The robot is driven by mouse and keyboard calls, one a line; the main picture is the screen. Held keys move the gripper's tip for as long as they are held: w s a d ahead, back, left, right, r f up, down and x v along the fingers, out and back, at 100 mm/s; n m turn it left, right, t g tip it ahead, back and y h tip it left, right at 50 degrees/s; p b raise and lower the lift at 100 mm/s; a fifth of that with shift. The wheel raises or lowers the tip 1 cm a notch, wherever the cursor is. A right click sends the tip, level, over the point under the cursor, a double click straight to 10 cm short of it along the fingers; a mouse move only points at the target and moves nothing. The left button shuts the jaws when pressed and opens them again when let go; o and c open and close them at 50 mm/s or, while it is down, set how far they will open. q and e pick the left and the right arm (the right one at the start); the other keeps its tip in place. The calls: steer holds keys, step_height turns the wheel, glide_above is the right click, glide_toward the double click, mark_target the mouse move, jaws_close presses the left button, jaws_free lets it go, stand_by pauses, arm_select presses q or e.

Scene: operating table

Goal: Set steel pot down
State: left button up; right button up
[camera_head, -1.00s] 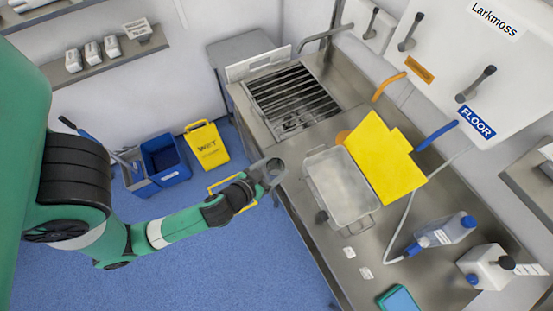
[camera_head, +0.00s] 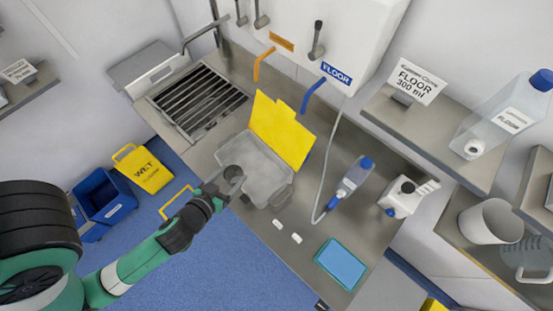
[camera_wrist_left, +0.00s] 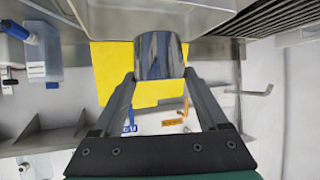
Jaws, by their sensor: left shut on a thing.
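The steel pot (camera_wrist_left: 160,56) is a small shiny cylinder between the two fingers of my left gripper (camera_wrist_left: 160,82) in the left wrist view. My left gripper (camera_head: 226,184) is shut on it. In the head view the steel pot (camera_head: 233,172) shows as a small dark grey round shape at the front left edge of a clear tub. It overlaps the tub's rim in the picture; I cannot tell its height above the counter or whether it touches anything. My right gripper is in neither view.
A spray bottle (camera_head: 350,178), white jug (camera_head: 404,197), blue-topped pad (camera_head: 341,263) and two small white pieces lie to the right.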

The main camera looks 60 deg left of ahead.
arm_select(q)
steer(key=shift+s+a+f, duration=0.1)
steer(key=shift+s+a, duration=0.3)
steer(key=shift+s, duration=0.25)
steer(key=shift+w+a+f, duration=0.15)
steer(key=shift+w+a, duration=0.1)
steer(key=r+p+x, duration=0.1)
steer(key=x, duration=0.9)
steer(key=b, duration=0.2)
glide_above(254, 165)
steer(key=f, duration=0.5)
steer(key=shift+s+d, duration=0.25)
steer(key=shift+s, duration=0.1)
steer(key=shift+w+a+f, duration=0.1)
steer(key=shift+w+f, duration=0.05)
steer(key=shift+w, duration=0.05)
steer(key=shift+w+a+f, duration=0.1)
steer(key=shift+w+f, duration=0.05)
steer(key=shift+f, duration=0.2)
step_height(254, 165, down, 3)
steer(key=shift+f+b, duration=0.1)
steer(key=shift+b, duration=0.65)
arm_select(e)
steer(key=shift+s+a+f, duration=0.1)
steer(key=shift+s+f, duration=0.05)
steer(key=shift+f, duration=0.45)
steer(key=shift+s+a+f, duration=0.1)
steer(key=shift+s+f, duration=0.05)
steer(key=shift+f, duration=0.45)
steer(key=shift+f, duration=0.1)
